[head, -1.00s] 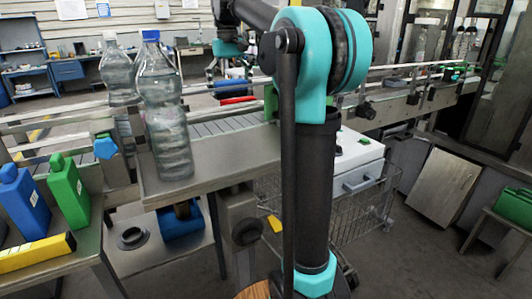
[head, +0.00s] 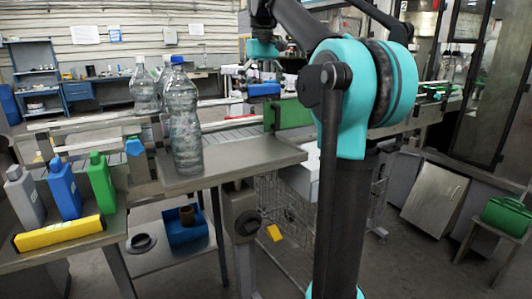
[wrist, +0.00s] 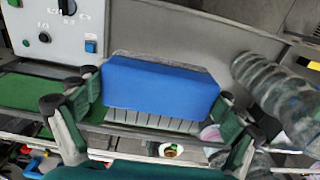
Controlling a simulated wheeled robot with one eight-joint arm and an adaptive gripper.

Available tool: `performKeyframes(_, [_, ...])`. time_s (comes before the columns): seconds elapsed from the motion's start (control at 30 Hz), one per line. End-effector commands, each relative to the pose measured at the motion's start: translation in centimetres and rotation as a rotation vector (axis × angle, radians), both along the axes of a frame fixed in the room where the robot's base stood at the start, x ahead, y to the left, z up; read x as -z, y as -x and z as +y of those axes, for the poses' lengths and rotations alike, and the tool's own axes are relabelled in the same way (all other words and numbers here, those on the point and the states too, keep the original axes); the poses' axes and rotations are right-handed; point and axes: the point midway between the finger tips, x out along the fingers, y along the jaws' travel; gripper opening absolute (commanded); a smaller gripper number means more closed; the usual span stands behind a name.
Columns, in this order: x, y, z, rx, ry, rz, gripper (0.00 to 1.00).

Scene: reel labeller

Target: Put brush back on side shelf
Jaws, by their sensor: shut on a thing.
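In the head view the blue block (head: 263,89) hangs below my gripper (head: 263,72), above the conveyor area beyond the clear bottles. A grey side shelf (head: 112,232) at the left, likely the task's shelf, bears grey, blue and green bottles and a yellow bar.
Clear bottles (head: 182,120) stand on the metal plate (head: 240,160) at the conveyor, and one shows close right of the block in the wrist view (wrist: 275,95). A blue bin (head: 187,236) sits on a lower shelf. A green can (head: 507,216) rests at the right.

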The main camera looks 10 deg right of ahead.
Motion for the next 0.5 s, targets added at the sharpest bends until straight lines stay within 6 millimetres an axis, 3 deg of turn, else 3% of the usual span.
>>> performKeyframes(0.3, [7.9,0.0,0.0,0.000,0.000,0.000,0.47])
performKeyframes(0.5, [12.2,0.1,0.0,0.001,0.000,0.000,0.47])
